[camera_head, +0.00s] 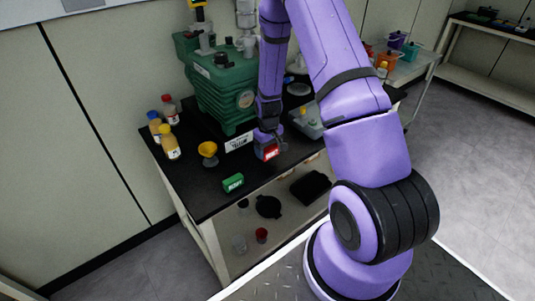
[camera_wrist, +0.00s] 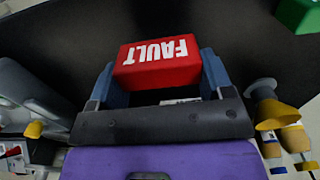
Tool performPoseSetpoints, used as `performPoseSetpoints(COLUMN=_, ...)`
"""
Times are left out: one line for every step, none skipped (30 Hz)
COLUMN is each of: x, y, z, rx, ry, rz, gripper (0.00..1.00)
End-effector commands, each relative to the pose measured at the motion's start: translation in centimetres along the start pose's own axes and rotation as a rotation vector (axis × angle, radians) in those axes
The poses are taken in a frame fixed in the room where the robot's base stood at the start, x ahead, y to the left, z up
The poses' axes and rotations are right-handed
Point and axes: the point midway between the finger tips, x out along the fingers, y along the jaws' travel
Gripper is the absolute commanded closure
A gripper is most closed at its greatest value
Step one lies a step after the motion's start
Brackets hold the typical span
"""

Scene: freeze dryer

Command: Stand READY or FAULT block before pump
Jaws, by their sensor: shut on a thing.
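My gripper (camera_head: 268,138) is shut on the red FAULT block (camera_head: 270,152), in front of the green pump (camera_head: 222,90) and just right of a white label plate (camera_head: 238,143). In the wrist view the FAULT block (camera_wrist: 157,63) sits between the two fingers, its white lettering showing. I cannot tell whether the block touches the bench top. A green block (camera_head: 233,182), probably the READY one, lies near the bench's front edge, and its corner shows at the upper right of the wrist view (camera_wrist: 298,14).
On the black bench (camera_head: 190,183), a yellow funnel (camera_head: 208,150) and several capped bottles (camera_head: 170,143) stand on the left. A grey tray (camera_head: 308,122) is right of my gripper. The bench top around the green block is clear. A lower shelf holds dark items.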

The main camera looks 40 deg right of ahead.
Motion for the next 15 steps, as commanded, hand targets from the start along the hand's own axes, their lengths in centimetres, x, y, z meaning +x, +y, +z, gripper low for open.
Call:
performPoseSetpoints(x=0.0, y=0.1, z=-0.3, rx=0.000, ry=0.000, rz=0.000, gripper=0.49)
performPoseSetpoints(x=0.0, y=0.2, z=-0.4, rx=0.000, ry=0.000, rz=0.000, gripper=0.49)
performPoseSetpoints(x=0.0, y=0.3, z=-0.5, rx=0.000, ry=0.001, rz=0.000, gripper=0.49)
performPoseSetpoints(x=0.1, y=0.3, z=-0.7, rx=0.000, ry=0.001, rz=0.000, gripper=0.49)
performPoseSetpoints(x=0.1, y=0.4, z=-0.9, rx=0.000, ry=0.001, rz=0.000, gripper=0.49)
performPoseSetpoints(x=0.1, y=0.6, z=-1.2, rx=0.000, ry=0.001, rz=0.001, gripper=0.49)
performPoseSetpoints(x=0.5, y=0.6, z=-1.2, rx=0.000, ry=-0.001, rz=0.000, gripper=0.49)
performPoseSetpoints(x=0.9, y=0.6, z=-1.1, rx=0.000, ry=-0.003, rz=-0.001, gripper=0.49)
performPoseSetpoints(x=1.5, y=0.6, z=-1.1, rx=0.000, ry=-0.003, rz=-0.001, gripper=0.49)
performPoseSetpoints(x=2.0, y=0.5, z=-1.1, rx=0.000, ry=-0.004, rz=-0.001, gripper=0.49)
performPoseSetpoints(x=2.4, y=0.5, z=-1.1, rx=-0.001, ry=-0.003, rz=-0.001, gripper=0.49)
performPoseSetpoints(x=2.9, y=0.6, z=-1.1, rx=-0.001, ry=-0.002, rz=0.000, gripper=0.49)
performPoseSetpoints(x=3.2, y=0.5, z=-1.1, rx=-0.001, ry=-0.003, rz=0.000, gripper=0.49)
performPoseSetpoints(x=3.5, y=0.5, z=-1.1, rx=-0.001, ry=-0.003, rz=0.000, gripper=0.49)
performPoseSetpoints(x=3.6, y=0.5, z=-1.1, rx=-0.001, ry=-0.002, rz=0.000, gripper=0.49)
